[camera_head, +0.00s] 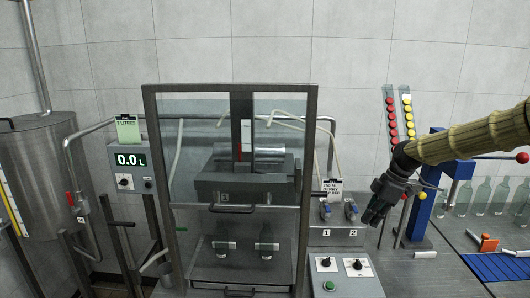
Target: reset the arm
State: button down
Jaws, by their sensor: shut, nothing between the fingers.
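My gripper (372,213) is at the right of the head view, pointing down and to the left. Its fingers are shut with nothing between them. My arm reaches in from the right edge in a tan ribbed sleeve. The gripper hangs in front of the grey bench, right of the valve box (338,235) and apart from the glazed cabinet (230,190). It seems to touch nothing, though its exact height above the bench is hard to tell.
A steel tank (45,185) and a meter reading 0.0 L (130,160) stand at left. A control box (343,277) is at front. A blue press (432,200), bottles (480,196) and a blue mat (500,267) are at right. Bare bench (420,275) lies below my gripper.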

jog(key=s+a+f+m+b, duration=0.1)
jog(key=s+a+f, duration=0.2)
jog(key=f, duration=0.4)
jog(key=s+a+f+m+b, duration=0.1)
jog(key=s+a+f+m, duration=0.15)
jog(key=f, duration=0.55)
jog(key=s+a+f+m+b, duration=0.1)
jog(key=s+a+f, duration=0.15)
jog(key=f, duration=0.45)
jog(key=s+a+f+m+h+b, duration=0.1)
jog(key=s+a+f+m, duration=0.2)
jog(key=s+f, duration=0.7)
jog(key=s+a+f+m+b, duration=0.2)
jog(key=s+f+m, duration=0.1)
jog(key=s+f, duration=0.7)
jog(key=s+d+f+m+h+b, duration=0.1)
jog(key=s+f, duration=0.4)
jog(key=s, duration=0.6)
jog(key=s+d+f+m+h+b, duration=0.1)
jog(key=s+f+m, duration=0.3)
jog(key=s, duration=0.8)
jog(key=shift+d+f+h+b, duration=0.35)
jog(key=shift+f+h+b, duration=0.1)
jog(key=shift+b, duration=0.15)
jog(key=c, duration=2.2)
grip_release()
jog(key=shift+m, duration=0.25)
